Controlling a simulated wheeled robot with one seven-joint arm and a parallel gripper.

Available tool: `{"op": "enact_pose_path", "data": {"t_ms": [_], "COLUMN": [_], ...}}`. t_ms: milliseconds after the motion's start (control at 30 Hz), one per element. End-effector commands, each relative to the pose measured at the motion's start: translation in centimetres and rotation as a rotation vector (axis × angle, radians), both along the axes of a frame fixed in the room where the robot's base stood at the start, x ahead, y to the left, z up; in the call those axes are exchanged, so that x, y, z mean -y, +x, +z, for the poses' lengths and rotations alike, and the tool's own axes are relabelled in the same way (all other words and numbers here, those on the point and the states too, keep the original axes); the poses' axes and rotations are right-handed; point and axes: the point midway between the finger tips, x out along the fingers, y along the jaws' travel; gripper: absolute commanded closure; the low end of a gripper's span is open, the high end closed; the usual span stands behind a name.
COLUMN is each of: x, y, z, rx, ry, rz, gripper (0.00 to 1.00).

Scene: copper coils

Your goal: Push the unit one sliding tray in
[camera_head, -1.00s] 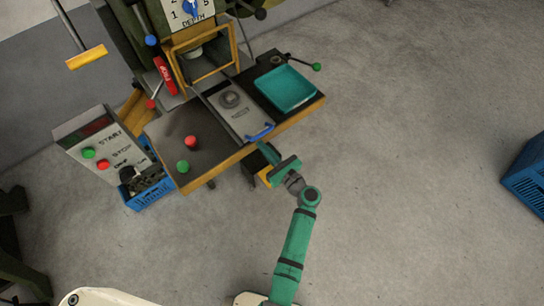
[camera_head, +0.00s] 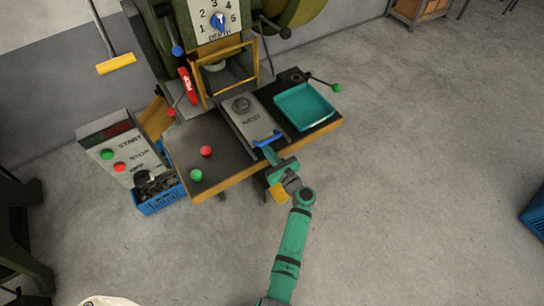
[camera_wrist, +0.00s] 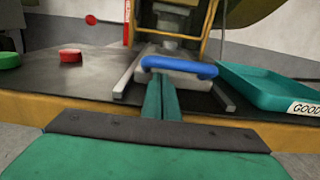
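The sliding tray (camera_head: 254,121) is a grey plate marked NEST with a round seat, lying between rails on the machine's dark table. Its blue handle (camera_head: 268,139) is at the front end, a little inside the table's front edge. The handle also shows in the wrist view (camera_wrist: 180,67), straight ahead of my fingers. My gripper (camera_head: 269,152) is shut and empty, its green fingers side by side. The fingertips (camera_wrist: 161,80) are at the tray's front end below the handle; they look to be touching it, but the exact contact is hidden.
A teal bin (camera_head: 304,106) labelled GOOD sits right of the tray. Red (camera_head: 206,151) and green (camera_head: 196,175) buttons are on the left. The yellow-framed guard (camera_head: 223,66) stands behind. A START/STOP box (camera_head: 118,150) and blue crate (camera_head: 160,200) are left.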

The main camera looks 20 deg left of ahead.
Motion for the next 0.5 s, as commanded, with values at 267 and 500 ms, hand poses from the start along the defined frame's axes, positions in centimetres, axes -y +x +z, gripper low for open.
{"op": "enact_pose_path", "data": {"t_ms": [267,500], "x": [-2.8,-2.8], "y": [2.1,2.1], "z": [0.0,0.0], "rx": [0.000,-0.001], "ry": [-0.001,-0.001], "rz": [0.001,0.000], "gripper": [1.00,1.00]}}
